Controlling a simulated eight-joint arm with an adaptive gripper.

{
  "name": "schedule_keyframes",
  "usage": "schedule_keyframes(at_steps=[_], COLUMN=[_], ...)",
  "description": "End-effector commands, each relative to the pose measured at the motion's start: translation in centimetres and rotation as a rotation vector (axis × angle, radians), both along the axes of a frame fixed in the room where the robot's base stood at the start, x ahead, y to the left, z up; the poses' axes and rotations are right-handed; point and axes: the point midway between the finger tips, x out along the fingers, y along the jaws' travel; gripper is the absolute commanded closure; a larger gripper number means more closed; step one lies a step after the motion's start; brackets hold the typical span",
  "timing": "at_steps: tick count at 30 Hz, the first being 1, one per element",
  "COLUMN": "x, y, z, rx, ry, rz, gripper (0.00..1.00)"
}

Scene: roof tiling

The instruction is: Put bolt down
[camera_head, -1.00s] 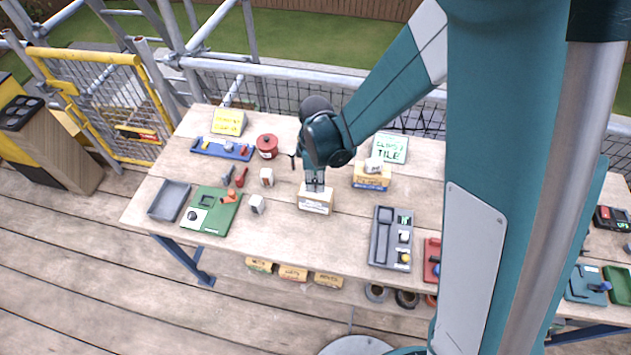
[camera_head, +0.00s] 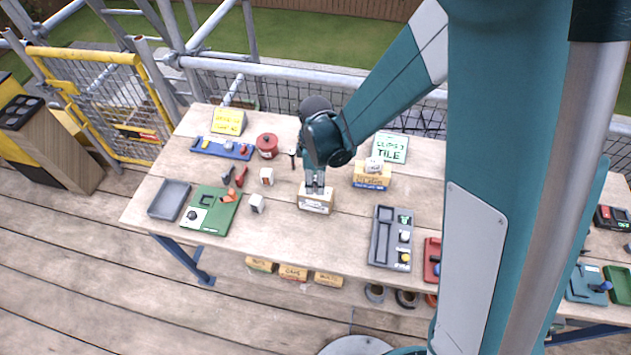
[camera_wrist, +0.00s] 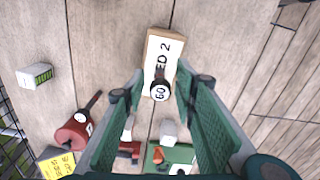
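A small dark bolt with a round pale end marked "60" (camera_wrist: 160,91) shows between my fingertips in the wrist view. It appears at the near end of a tan and white box marked "ED 2" (camera_wrist: 163,47); I cannot tell whether it touches the box. My gripper (camera_wrist: 160,82) has its two green fingers apart, with visible gaps on both sides of the bolt. In the head view, my gripper (camera_head: 315,189) points down at the small box (camera_head: 316,203) in the middle of the table. The bolt is too small to make out there.
A red tin (camera_head: 267,145) and two small white blocks (camera_head: 257,204) stand to the left. A green tray (camera_head: 211,210) and a grey tray (camera_head: 169,199) lie farther left. A yellow box (camera_head: 372,178) and a dark organiser (camera_head: 391,237) are to the right.

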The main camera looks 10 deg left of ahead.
Motion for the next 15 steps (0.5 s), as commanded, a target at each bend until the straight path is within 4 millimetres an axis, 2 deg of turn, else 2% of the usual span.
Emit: schedule_keyframes(at_steps=[8,15], x=[0.0,0.0], y=[0.0,0.0], z=[1.3,3.7], rx=[0.000,0.000], ry=[0.000,0.000], rz=[0.000,0.000], gripper=[0.72,0.72])
